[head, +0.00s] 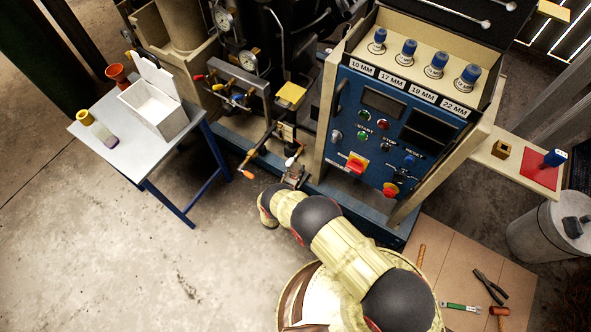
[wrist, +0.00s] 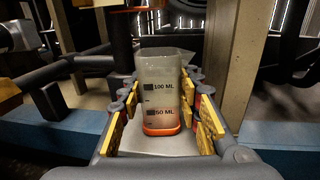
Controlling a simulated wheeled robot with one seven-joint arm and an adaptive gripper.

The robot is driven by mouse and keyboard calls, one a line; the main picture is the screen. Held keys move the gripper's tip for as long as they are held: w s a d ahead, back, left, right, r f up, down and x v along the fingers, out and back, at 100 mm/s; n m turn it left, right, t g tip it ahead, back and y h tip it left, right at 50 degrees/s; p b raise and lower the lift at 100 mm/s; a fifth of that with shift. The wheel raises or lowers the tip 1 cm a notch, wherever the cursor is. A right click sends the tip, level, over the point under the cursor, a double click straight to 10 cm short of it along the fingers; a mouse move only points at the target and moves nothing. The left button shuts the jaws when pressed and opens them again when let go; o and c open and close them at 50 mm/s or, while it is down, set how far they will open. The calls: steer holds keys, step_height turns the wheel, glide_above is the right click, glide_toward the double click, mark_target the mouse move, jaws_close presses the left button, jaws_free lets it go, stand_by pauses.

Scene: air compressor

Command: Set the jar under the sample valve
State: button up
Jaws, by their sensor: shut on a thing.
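The jar (wrist: 160,92) is a clear cup with 50 ML and 100 ML marks and an orange band at its base. It stands upright between the yellow finger pads of my gripper (wrist: 163,112), which is shut on it. Which fitting is the sample valve I cannot tell. An orange-brown part (wrist: 135,8) shows above the jar in the wrist view.
A blue control panel (head: 375,130) stands right of my gripper. Tools lie on a floor mat (head: 440,265). The floor at left is clear.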

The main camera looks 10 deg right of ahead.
steer(key=o, duration=1.4)
steer(key=v, duration=1.2)
